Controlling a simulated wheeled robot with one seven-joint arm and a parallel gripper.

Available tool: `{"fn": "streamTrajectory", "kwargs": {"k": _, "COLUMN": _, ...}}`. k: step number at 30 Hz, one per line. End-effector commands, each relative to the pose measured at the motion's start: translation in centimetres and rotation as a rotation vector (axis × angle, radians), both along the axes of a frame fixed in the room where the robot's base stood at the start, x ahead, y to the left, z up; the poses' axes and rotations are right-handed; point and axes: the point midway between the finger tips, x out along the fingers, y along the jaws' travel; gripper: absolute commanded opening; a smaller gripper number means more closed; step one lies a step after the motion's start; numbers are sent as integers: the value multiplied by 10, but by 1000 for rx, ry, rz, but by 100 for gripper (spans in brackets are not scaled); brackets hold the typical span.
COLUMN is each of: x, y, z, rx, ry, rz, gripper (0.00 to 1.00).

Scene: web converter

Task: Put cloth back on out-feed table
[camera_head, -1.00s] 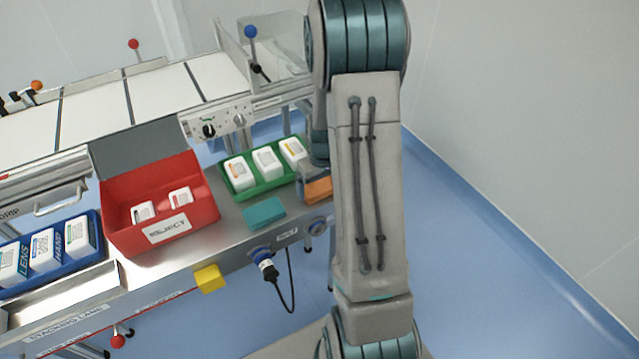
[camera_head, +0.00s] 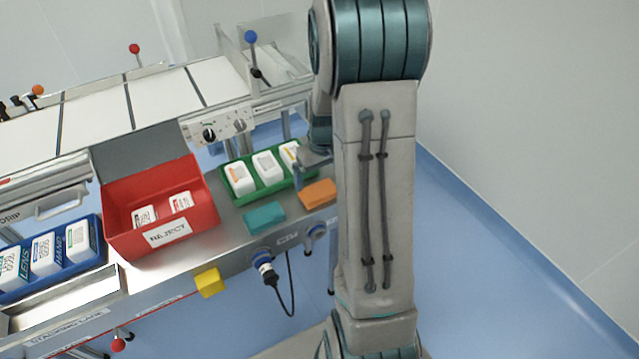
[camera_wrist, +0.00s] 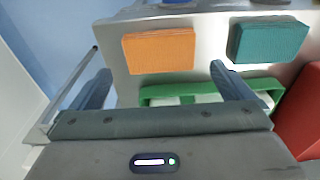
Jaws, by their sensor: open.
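Two folded cloths lie flat on the steel out-feed table (camera_head: 233,228). The orange cloth (camera_head: 318,193) is near the table's right end, and the teal cloth (camera_head: 264,217) is to its left, apart from it. My gripper (camera_head: 310,165) is just behind the orange cloth, beside the green tray, and partly hidden by my arm. In the wrist view my gripper (camera_wrist: 162,82) is open and empty, its fingers apart. The orange cloth (camera_wrist: 158,50) lies beyond the fingertips, not between them. The teal cloth (camera_wrist: 268,41) is to its right.
A green tray (camera_head: 246,200) with white packs sits behind the cloths, close to my gripper. A red reject bin (camera_head: 200,225) and a blue tray (camera_head: 95,262) stand to the left. A yellow block (camera_head: 209,282) is at the table's front edge. Open floor lies to the right.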

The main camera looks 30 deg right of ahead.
Motion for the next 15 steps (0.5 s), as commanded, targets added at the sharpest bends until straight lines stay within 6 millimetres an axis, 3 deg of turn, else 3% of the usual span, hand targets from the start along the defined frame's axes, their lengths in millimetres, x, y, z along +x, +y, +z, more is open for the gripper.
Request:
{"fn": "streamTrajectory", "kwargs": {"k": 1, "x": 0, "y": 0, "z": 13, "rx": -2, "ry": -4, "rz": 0, "gripper": 100}}
{"fn": "streamTrajectory", "kwargs": {"k": 6, "x": -3, "y": 0, "z": 43, "rx": -2, "ry": -3, "rz": 0, "gripper": 100}}
{"fn": "streamTrajectory", "kwargs": {"k": 12, "x": -6, "y": 1, "z": 61, "rx": -1, "ry": -1, "rz": 1, "gripper": 100}}
{"fn": "streamTrajectory", "kwargs": {"k": 15, "x": -12, "y": 11, "z": 72, "rx": -1, "ry": -8, "rz": 2, "gripper": 100}}
